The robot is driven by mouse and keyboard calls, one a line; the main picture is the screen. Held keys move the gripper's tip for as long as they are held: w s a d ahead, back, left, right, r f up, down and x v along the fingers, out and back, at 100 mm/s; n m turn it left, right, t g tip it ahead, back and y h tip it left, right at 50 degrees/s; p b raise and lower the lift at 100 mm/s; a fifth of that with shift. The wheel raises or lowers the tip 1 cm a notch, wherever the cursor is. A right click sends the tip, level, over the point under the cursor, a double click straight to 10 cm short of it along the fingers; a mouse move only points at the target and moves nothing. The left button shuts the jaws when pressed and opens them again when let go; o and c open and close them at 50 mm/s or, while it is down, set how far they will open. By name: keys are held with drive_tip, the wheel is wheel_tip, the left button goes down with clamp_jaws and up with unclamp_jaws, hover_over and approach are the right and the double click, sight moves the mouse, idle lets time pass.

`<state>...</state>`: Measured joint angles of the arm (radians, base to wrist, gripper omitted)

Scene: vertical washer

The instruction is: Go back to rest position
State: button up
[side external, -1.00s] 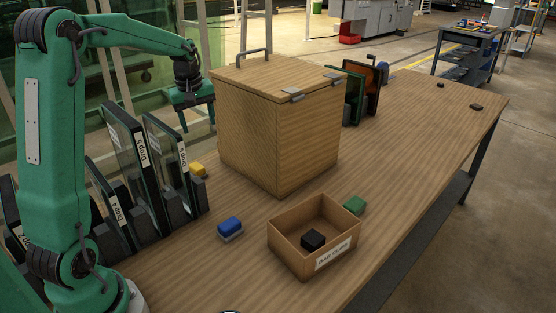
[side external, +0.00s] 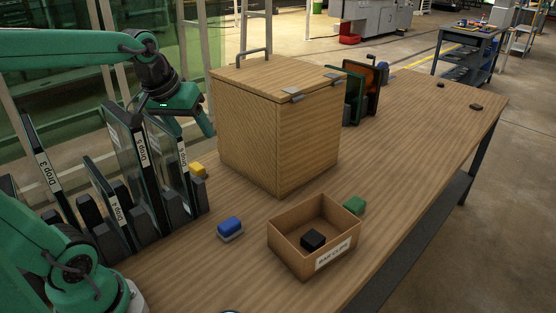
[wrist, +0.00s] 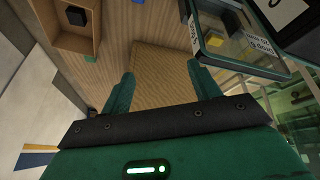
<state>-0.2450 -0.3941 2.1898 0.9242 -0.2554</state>
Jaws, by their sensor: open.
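My gripper (side external: 205,122) is in the side external view, in the air left of the wooden box and above the back of the panel row. In the wrist view my gripper (wrist: 163,85) shows two green fingers spread apart with nothing between them. The wooden box (side external: 278,125), its lid closed, stands beyond the fingers and also shows in the wrist view (wrist: 165,68). Glass panels labelled "Drop", such as the Drop 5 panel (side external: 135,165), stand upright in dark holders close below my gripper.
An open cardboard box (side external: 290,258) labelled "BAR CLIPS" holds a black block (side external: 312,240). A blue block (side external: 230,227), a green block (side external: 354,205) and a yellow block (side external: 197,169) lie on the table. Dark panels (side external: 362,90) stand behind the wooden box. The table's right side is mostly clear.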

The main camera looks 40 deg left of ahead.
drive_tip(key=s+d+f+m+t+h, duration=0.1)
drive_tip(key=s+d+f+m, duration=0.2)
drive_tip(key=s+d+m, duration=0.2)
drive_tip(key=shift+s+d+f+m, duration=0.25)
drive_tip(key=shift+s+d+m, duration=0.15)
drive_tip(key=shift+s+d, duration=1.1)
drive_tip(key=shift+s+a, duration=0.15)
